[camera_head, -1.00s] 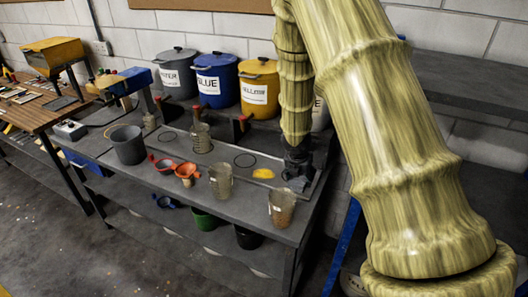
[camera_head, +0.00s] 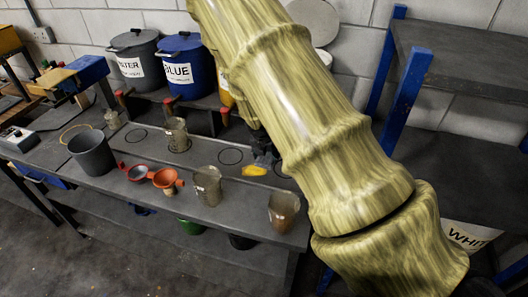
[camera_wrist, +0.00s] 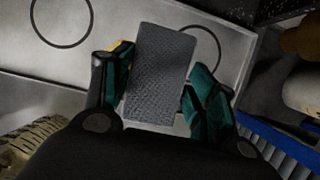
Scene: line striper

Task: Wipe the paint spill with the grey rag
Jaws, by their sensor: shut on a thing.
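The grey rag (camera_wrist: 160,70) is a textured rectangle between the two fingers of my gripper (camera_wrist: 155,85) in the wrist view; the fingers are shut on it. In the head view my gripper (camera_head: 264,155) is a dark shape partly hidden behind my arm, just above the bench's right part. The yellow paint spill (camera_head: 254,170) lies on the grey bench tray, close to the left of and below my gripper. In the wrist view a bit of yellow (camera_wrist: 122,47) shows by the left finger; most of the spill is hidden there. I cannot tell whether the rag touches the tray.
Clear beakers (camera_head: 208,186), (camera_head: 283,210) stand on the front of the bench (camera_head: 235,215). Orange funnels (camera_head: 166,180) and a dark bucket (camera_head: 92,152) are further left. Another beaker (camera_head: 177,134) stands behind. Labelled paint drums (camera_head: 187,68) are on the back shelf. A blue-posted rack (camera_head: 407,100) is at right.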

